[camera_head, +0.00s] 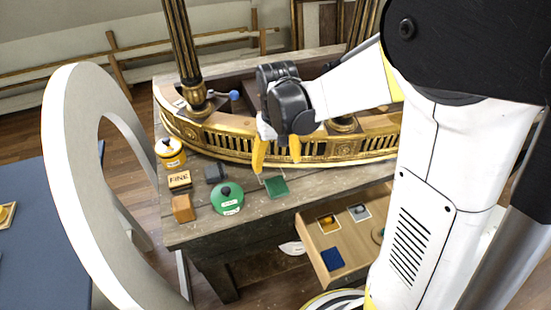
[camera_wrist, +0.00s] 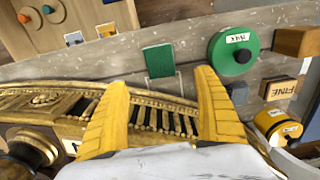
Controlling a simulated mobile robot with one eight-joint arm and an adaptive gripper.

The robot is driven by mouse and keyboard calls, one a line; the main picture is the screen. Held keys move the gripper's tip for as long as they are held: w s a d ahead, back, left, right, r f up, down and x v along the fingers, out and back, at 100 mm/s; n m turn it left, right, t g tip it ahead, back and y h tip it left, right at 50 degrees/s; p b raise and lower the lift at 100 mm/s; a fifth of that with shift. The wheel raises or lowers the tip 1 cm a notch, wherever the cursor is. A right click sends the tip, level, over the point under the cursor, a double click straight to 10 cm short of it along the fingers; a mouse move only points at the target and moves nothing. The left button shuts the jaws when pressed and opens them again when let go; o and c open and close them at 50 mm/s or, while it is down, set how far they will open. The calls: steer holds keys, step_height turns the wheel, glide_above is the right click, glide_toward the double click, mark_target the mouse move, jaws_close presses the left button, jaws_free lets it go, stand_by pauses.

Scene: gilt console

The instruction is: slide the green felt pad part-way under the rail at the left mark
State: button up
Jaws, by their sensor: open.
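The green felt pad (camera_head: 276,187) lies flat on the grey wooden bench top, just in front of the gilt rail (camera_head: 225,143). The pad also shows in the wrist view (camera_wrist: 159,61), apart from the rail (camera_wrist: 145,112). Thin pale lines show on the bench beside the pad's rail-side edge; I cannot tell whether they are the left mark. My gripper (camera_head: 277,165) is open and empty, its yellow fingers spread above the rail's front edge and pointing toward the pad. In the wrist view the fingertips (camera_wrist: 162,76) stand either side of the pad's rail-side edge.
A round green tin (camera_head: 228,198), a brown block (camera_head: 183,208), a dark block (camera_head: 215,172), a FINE block (camera_head: 179,180) and a yellow tin (camera_head: 170,152) stand left of the pad. An open drawer (camera_head: 350,246) with small pieces juts out below the bench front.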

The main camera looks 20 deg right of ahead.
mark_target(276, 185)
steer(key=shift+f, duration=0.1)
step_height(276, 185, down, 11)
steer(key=b, duration=0.4)
steer(key=shift+r, duration=0.2)
steer(key=c, duration=1.2)
